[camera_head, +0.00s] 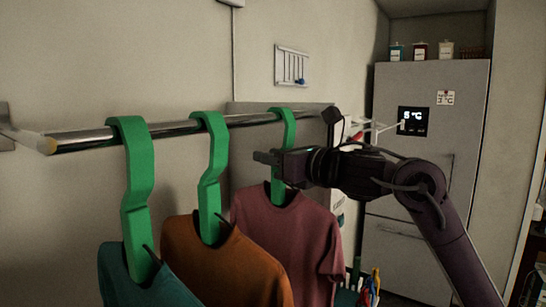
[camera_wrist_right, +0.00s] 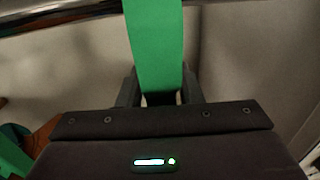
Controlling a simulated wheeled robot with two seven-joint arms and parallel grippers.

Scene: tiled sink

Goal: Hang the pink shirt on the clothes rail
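The pink shirt (camera_head: 290,235), a dull mauve-pink, hangs from a green hanger (camera_head: 277,192). This hanger's hook is at the clothes rail (camera_head: 75,137), at its right part; whether its weight rests on the rail I cannot tell. My right gripper (camera_head: 268,158) is at the hanger's neck, above the collar and below the rail. In the right wrist view, the green hanger (camera_wrist_right: 155,45) fills the space between the fingers, with no clear gap at its sides, so they look shut on it. My left gripper is not in view.
An orange shirt (camera_head: 222,265) and a teal shirt (camera_head: 145,290) hang on green hangers to the left on the same rail. A fridge (camera_head: 400,180) stands behind on the right. Colourful items (camera_head: 368,285) stand low beside the pink shirt. The wall is close behind the rail.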

